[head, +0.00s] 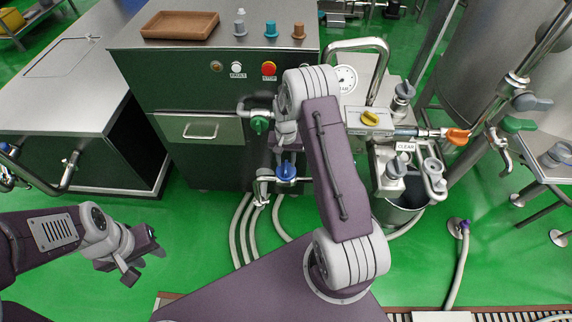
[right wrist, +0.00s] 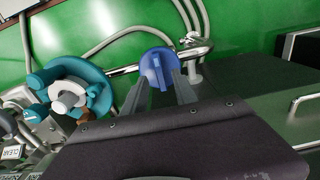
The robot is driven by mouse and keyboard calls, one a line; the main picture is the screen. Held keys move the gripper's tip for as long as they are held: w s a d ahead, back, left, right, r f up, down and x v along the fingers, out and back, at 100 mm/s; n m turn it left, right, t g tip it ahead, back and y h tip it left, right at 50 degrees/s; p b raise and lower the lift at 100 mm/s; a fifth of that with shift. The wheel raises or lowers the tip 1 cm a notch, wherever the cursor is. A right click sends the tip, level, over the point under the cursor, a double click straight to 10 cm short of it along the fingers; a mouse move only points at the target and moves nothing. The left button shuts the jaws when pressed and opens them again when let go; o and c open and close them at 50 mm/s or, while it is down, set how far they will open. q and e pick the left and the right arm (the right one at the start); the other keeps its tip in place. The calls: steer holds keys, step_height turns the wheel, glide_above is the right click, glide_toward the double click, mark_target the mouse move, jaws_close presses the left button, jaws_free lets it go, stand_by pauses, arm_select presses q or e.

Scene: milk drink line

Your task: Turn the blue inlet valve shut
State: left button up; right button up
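The blue inlet valve (head: 286,171) sits on a short metal pipe low on the front of the dark cabinet, left of my right arm. In the right wrist view the blue valve (right wrist: 158,68) shows a round body with a raised grip bar, which looks crosswise to the pipe. My right gripper (right wrist: 163,84) is open, its two fingers reaching toward the valve with the blue grip between or just beyond their tips. I cannot tell whether they touch it. In the head view my right arm mostly hides this gripper. My left gripper (head: 142,262) is open and empty over the green floor at lower left.
A green valve (head: 259,124) is above the blue one. A teal round fitting (right wrist: 88,88) is close beside my right fingers. Pale hoses (head: 246,228) run along the floor below.

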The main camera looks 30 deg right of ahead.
mark_target(286, 167)
step_height(286, 167, up, 6)
steer(key=shift+f, duration=0.1)
stand_by(0.4)
